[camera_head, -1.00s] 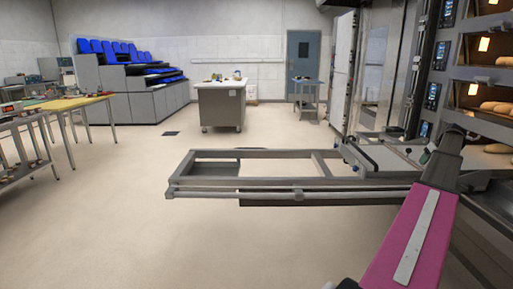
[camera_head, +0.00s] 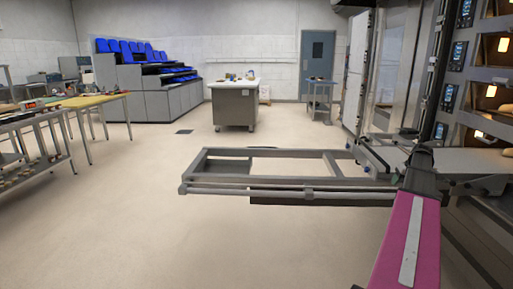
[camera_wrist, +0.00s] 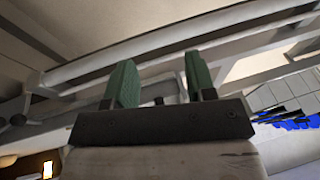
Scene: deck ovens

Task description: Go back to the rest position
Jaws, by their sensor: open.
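My gripper (camera_wrist: 160,82) shows in the wrist view with its two green fingers apart and nothing between them. Grey metal rails of a frame (camera_wrist: 140,55) pass behind the fingers in that view; I cannot tell how near they are. In the head view my magenta arm link reaches up from the bottom right toward the oven front, and the gripper itself does not show there.
An empty grey loader frame (camera_head: 290,195) juts left from the deck ovens (camera_head: 470,90), across the middle. A worktable (camera_head: 95,100) is at left. The floor in front is clear.

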